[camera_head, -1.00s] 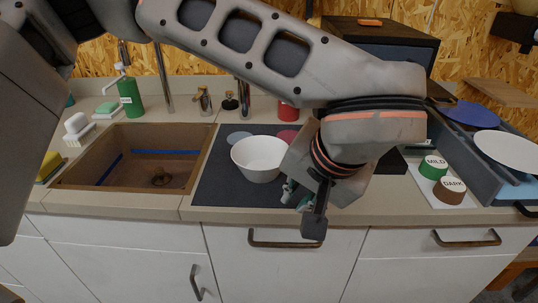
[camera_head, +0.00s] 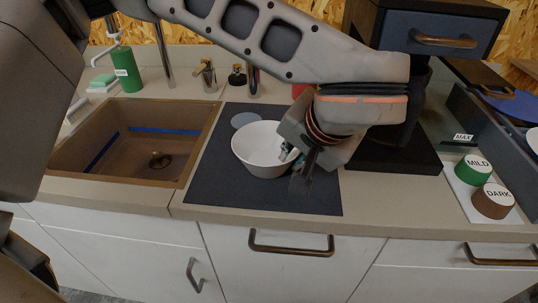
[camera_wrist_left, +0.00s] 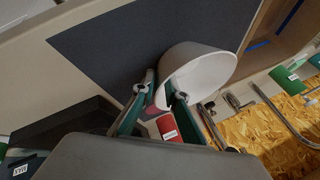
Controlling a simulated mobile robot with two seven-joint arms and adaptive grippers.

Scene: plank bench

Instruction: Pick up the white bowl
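The white bowl (camera_head: 257,165) stands upright on the dark mat (camera_head: 215,180) on the counter, right of the sink. My left gripper (camera_head: 293,168) is at the bowl's right side, fingers apart. One fingertip shows over the bowl's inside and the other outside its wall. In the left wrist view the bowl (camera_wrist_left: 205,72) lies just past the fingertips of my left gripper (camera_wrist_left: 161,88), with its near rim between them. I cannot tell whether either finger touches it. My right gripper is not in view.
The sink (camera_head: 130,160) is left of the mat. A grey disc (camera_head: 245,119) lies behind the bowl. A dark appliance (camera_head: 395,160) stands right of my gripper. Green MILD (camera_head: 473,170) and brown DARK (camera_head: 493,201) containers stand farther right. A green bottle (camera_head: 126,70) is behind the sink.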

